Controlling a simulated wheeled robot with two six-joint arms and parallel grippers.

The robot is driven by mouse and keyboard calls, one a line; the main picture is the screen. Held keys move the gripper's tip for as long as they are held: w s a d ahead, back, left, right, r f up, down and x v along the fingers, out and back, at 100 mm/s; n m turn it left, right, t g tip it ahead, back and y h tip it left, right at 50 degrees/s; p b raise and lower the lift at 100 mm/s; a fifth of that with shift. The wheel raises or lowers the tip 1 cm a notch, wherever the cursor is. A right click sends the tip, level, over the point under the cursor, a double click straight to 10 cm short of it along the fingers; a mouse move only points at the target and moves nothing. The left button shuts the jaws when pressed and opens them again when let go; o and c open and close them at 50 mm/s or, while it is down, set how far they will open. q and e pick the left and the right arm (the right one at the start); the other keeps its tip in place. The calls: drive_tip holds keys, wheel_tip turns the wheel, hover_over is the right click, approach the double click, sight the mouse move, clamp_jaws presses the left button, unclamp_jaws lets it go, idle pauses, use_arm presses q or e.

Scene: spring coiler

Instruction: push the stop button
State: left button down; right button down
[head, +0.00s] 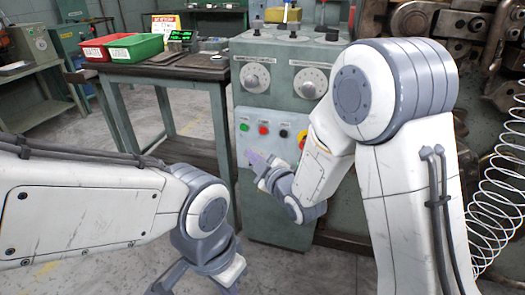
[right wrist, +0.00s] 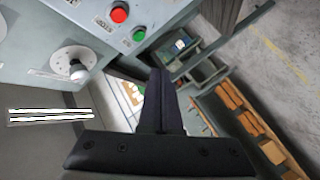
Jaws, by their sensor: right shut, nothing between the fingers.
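The control panel (head: 275,135) on the front of the green-grey machine cabinet carries a green button (head: 243,127), a red button (head: 263,130), a dark button (head: 283,133) and a red mushroom button on yellow (head: 302,137). My right gripper (head: 250,157) is shut and empty, just below the green and red buttons in the head view. In the right wrist view its fingers (right wrist: 160,75) are together, and the red button (right wrist: 119,13) and green button (right wrist: 139,34) show above them, apart from the tips. My left gripper (head: 190,283) is low, partly cut off.
Dials (head: 255,77) sit above the button panel. A side table (head: 165,68) at left holds a red bin (head: 105,48) and a green bin (head: 135,48). A large wire coil (head: 495,200) stands at the right. Open floor (head: 190,115) shows under the table.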

use_arm(q)
drive_tip(key=shift+f, duration=0.6)
use_arm(e)
drive_tip(key=shift+w+d+f+t, duration=0.2)
drive_tip(key=shift+w+f+t, duration=0.05)
drive_tip(key=shift+t, duration=0.15)
use_arm(q)
drive_tip(key=shift+r+p, duration=0.5)
drive_tip(key=shift+r, duration=0.15)
use_arm(e)
approach(263, 131)
drive_tip(key=shift+w+a+f, duration=0.2)
drive_tip(key=shift+w+a, duration=0.55)
drive_tip(key=shift+w+a+f, duration=0.2)
drive_tip(key=shift+w+a, duration=0.55)
drive_tip(key=shift+w+a+f, duration=0.2)
drive_tip(key=shift+w+a, duration=0.55)
drive_tip(key=shift+a, duration=0.05)
use_arm(q)
drive_tip(key=shift+f, duration=0.1)
use_arm(e)
drive_tip(key=shift+w, duration=0.1)
